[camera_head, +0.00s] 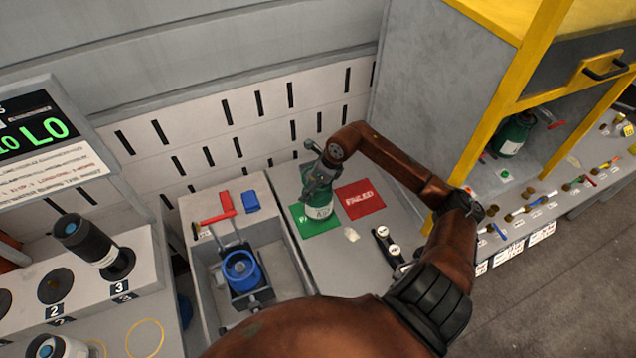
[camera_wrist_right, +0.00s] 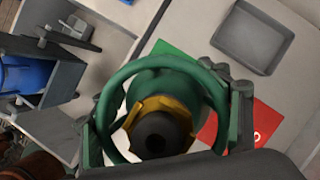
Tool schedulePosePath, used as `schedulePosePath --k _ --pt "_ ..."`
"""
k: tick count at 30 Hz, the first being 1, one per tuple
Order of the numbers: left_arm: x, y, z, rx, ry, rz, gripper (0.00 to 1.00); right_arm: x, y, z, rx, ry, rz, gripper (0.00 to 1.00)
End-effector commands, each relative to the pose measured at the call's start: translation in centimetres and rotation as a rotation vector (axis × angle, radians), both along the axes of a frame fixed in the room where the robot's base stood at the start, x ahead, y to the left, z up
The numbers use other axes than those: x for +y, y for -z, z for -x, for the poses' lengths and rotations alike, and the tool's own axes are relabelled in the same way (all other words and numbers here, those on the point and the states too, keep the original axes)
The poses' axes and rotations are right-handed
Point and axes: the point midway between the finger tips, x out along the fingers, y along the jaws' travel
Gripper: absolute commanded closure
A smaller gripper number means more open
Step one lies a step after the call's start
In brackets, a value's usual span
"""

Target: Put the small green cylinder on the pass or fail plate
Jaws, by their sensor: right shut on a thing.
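The small green cylinder (camera_head: 319,211) stands roughly upright over the green plate (camera_head: 312,227), hiding part of it. Whether its base touches the plate cannot be told. In the wrist view its green guard ring (camera_wrist_right: 108,98) and brass valve surround a dark centre. My right gripper (camera_head: 318,182) is shut on the top of the cylinder, with its fingers (camera_wrist_right: 165,118) either side of the ring. The red plate marked FAILED (camera_head: 360,198) lies just right of the green one and is bare; it also shows in the wrist view (camera_wrist_right: 262,122). My left gripper is not in view.
A display reads LO (camera_head: 42,128). Another green cylinder (camera_head: 514,136) is in the yellow-framed cabinet (camera_head: 540,50).

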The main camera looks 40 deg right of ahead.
Motion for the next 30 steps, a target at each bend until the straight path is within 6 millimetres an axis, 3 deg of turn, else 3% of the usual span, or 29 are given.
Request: schedulePosePath --k 8,16,28,29,30 --pt "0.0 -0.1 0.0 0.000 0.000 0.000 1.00 0.4 0.8 -1.3 -0.009 0.000 -0.003 0.88" --pt "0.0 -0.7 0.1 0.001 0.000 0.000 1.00 0.4 3.7 -1.5 -0.010 0.002 -0.003 0.88" --pt "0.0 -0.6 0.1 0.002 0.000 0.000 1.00 0.4 4.2 -1.5 -0.010 0.000 0.000 0.88" --pt "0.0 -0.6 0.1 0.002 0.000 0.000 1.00 0.3 4.7 -1.2 -0.001 0.001 0.002 0.29" --pt "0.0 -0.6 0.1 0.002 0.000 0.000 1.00 0.3 4.6 -1.2 -0.001 0.001 0.002 0.26"
